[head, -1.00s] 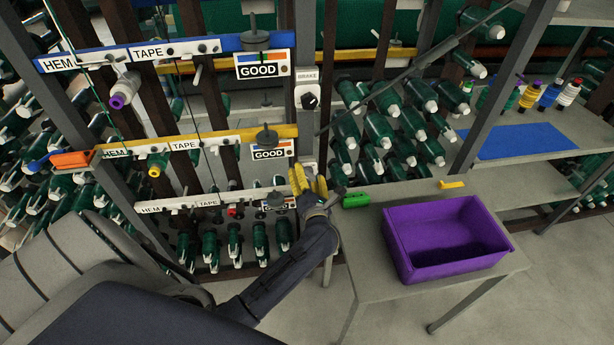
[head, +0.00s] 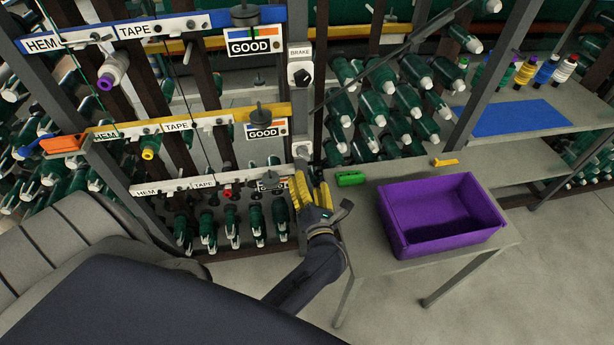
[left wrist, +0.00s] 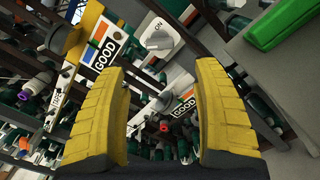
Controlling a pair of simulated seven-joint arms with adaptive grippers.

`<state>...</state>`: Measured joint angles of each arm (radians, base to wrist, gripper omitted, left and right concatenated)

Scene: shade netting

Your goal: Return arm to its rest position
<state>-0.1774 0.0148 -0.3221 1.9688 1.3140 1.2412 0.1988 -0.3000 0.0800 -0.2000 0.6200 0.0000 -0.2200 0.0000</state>
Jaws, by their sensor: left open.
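My left gripper (head: 311,192), with yellow ribbed fingers, is at the left edge of the grey table, in front of the lowest HEM/TAPE rail. In the left wrist view its two fingers (left wrist: 161,105) stand apart with nothing between them. Its dark arm reaches up from the bottom of the head view. My right gripper is in neither view.
A grey table (head: 365,270) bears a purple bin (head: 440,245), a green object (head: 350,178) and a small yellow item (head: 445,162). The brake box (head: 300,70) stands on a post above my left gripper. Open floor shows at lower right.

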